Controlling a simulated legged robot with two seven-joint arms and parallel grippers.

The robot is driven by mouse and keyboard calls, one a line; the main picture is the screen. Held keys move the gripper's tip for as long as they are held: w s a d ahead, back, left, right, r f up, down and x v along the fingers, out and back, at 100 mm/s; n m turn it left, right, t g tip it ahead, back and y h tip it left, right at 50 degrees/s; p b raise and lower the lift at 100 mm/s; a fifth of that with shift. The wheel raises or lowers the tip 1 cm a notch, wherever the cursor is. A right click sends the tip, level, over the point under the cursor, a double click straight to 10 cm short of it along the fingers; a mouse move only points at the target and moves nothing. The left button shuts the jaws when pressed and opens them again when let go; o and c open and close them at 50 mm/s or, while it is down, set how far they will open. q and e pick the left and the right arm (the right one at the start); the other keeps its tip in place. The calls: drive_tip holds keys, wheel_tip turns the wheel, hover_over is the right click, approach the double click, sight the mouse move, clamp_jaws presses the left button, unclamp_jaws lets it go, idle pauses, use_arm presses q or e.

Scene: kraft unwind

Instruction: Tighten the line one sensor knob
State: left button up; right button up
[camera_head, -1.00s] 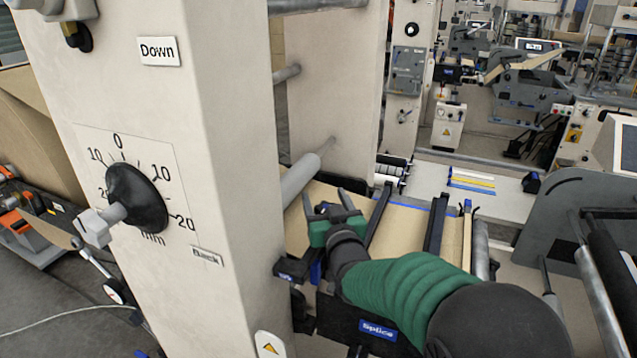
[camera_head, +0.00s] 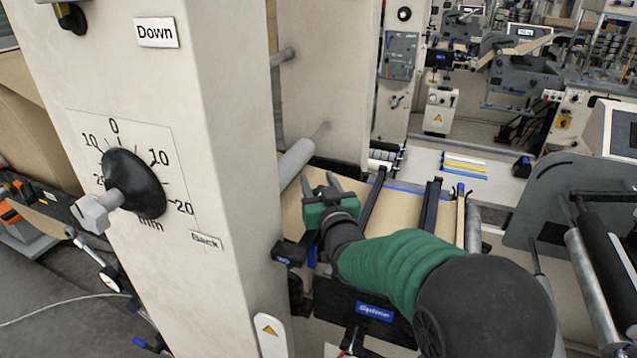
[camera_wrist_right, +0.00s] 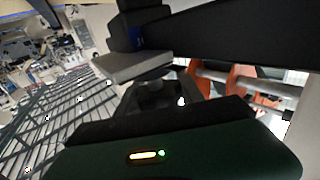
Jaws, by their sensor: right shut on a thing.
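My right gripper (camera_head: 322,186) has a green body and grey fingers. It is over the brown web beside the beige machine column (camera_head: 200,150), with its fingers pointing up and away in the head view. It is shut on a small dark part, which I take to be the sensor knob (camera_wrist_right: 160,96); its outline is hard to make out in the dark wrist view. In the head view the gripper and arm hide the knob. A dark block with a blue mark (camera_wrist_right: 125,28) is close by in the wrist view. My left gripper is out of view.
A large black dial (camera_head: 135,184) with a grey handle is on the column's near face. A black splice bar (camera_head: 375,312) lies under my right forearm. Dark rails (camera_head: 432,215) cross the web to the right. A grey roller (camera_head: 297,163) is behind the gripper.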

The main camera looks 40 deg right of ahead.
drive_tip(key=shift+f+y, duration=0.1)
drive_tip(key=shift+y, duration=0.2)
drive_tip(key=n+y, duration=0.1)
drive_tip(key=n+t+y, duration=0.1)
drive_tip(key=shift+w+a+y, duration=0.1)
drive_tip(key=shift+a+y, duration=0.15)
drive_tip(key=shift+y, duration=0.05)
drive_tip(key=s+a+n+g+y+p, duration=0.1)
drive_tip(key=n+g+y+p, duration=0.3)
drive_tip(key=n+y, duration=0.2)
drive_tip(key=s+a+n+g+y+p, duration=0.1)
drive_tip(key=a+n+g+y+p, duration=0.1)
drive_tip(key=n+g+y+p, duration=0.3)
drive_tip(key=a+n+g+y+p, duration=0.1)
drive_tip(key=n+g+y+p, duration=0.3)
drive_tip(key=n+y, duration=0.4)
drive_tip(key=shift+s+a+g+y+p, duration=0.2)
drive_tip(key=shift+y+p, duration=0.15)
drive_tip(key=shift+y, duration=0.55)
drive_tip(key=shift+s+a+g+y+p, duration=0.1)
drive_tip(key=shift+s+y+p, duration=0.15)
drive_tip(key=shift+y, duration=0.65)
drive_tip(key=shift+f, duration=0.15)
